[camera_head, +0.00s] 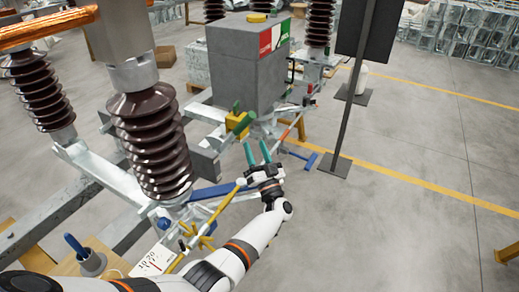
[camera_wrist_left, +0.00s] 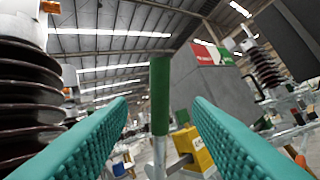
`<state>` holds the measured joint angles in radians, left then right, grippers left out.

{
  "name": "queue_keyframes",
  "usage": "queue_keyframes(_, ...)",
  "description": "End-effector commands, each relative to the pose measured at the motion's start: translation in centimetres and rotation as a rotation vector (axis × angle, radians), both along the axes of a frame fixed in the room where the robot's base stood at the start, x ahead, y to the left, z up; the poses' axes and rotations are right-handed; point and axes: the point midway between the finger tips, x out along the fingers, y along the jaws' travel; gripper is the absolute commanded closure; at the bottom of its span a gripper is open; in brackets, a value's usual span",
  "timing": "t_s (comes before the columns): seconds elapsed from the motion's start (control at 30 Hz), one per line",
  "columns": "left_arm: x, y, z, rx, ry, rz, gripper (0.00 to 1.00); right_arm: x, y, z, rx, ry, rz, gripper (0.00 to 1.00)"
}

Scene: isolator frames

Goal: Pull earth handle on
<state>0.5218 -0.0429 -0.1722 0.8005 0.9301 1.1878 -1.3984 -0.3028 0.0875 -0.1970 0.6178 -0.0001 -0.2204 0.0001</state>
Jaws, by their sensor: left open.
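A green handle (camera_head: 239,123), which I take to be the earth handle, sticks out beside a yellow block (camera_head: 232,124) under the grey box. In the left wrist view the green handle (camera_wrist_left: 160,97) stands upright in the gap between my fingers, with a metal end below it. My left gripper (camera_head: 257,153) is open, its two teal fingers pointing at the handle. The fingers (camera_wrist_left: 160,120) also show in the left wrist view, one on each side of the handle, with clear space between. Contact is not visible. My right gripper is not in view.
A grey box (camera_head: 245,65) with a red and green label stands behind the handle. Brown ribbed insulators (camera_head: 152,140) rise to the left on a metal frame. A dark panel on a post (camera_head: 349,110) stands to the right.

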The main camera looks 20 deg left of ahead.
Motion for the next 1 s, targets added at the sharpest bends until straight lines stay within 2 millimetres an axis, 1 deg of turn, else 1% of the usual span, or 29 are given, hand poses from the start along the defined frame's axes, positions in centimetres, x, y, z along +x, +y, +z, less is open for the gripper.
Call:
queue_keyframes(0.03, 0.0, 0.0, 0.0, 0.000, 0.000, 0.000, 0.54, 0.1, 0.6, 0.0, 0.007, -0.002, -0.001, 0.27)
queue_keyframes(0.17, 0.0, 0.0, 0.0, 0.000, 0.000, 0.000, 0.54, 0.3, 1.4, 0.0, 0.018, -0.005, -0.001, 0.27)
queue_keyframes(0.23, 0.0, 0.1, 0.0, -0.002, -0.001, 0.000, 0.64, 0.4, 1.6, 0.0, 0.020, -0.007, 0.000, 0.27)
queue_keyframes(0.3, -0.1, 0.7, -0.1, -0.018, -0.012, -0.002, 0.76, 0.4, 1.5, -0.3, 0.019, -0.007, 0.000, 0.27)
queue_keyframes(0.37, -0.2, 2.0, -0.1, -0.056, -0.034, -0.013, 0.85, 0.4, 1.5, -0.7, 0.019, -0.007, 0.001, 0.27)
queue_keyframes(0.43, -0.5, 4.0, -0.2, -0.129, -0.077, -0.038, 0.97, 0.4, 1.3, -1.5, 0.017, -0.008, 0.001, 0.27)
queue_keyframes(0.47, -0.6, 5.1, -0.1, -0.170, -0.103, -0.055, 1.00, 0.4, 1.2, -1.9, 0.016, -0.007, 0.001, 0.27)
queue_keyframes(0.5, -0.9, 6.4, 0.0, -0.228, -0.140, -0.086, 1.00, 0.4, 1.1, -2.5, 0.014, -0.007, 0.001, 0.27)
queue_keyframes(0.6, -1.5, 9.0, 0.9, -0.389, -0.243, -0.199, 1.00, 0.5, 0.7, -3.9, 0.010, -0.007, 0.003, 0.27)
queue_keyframes(0.7, -2.3, 10.2, 2.3, -0.547, -0.338, -0.351, 1.00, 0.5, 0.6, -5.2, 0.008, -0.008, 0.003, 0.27)
queue_keyframes(0.77, -2.8, 10.1, 3.3, -0.641, -0.387, -0.461, 1.00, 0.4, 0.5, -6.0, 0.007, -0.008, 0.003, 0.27)
queue_keyframes(0.83, -3.5, 9.4, 4.6, -0.742, -0.431, -0.590, 1.00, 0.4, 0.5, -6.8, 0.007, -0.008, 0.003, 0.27)
queue_keyframes(1.0, -5.3, 6.7, 7.3, -0.931, -0.477, -0.847, 1.00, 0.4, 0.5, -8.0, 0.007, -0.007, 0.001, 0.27)
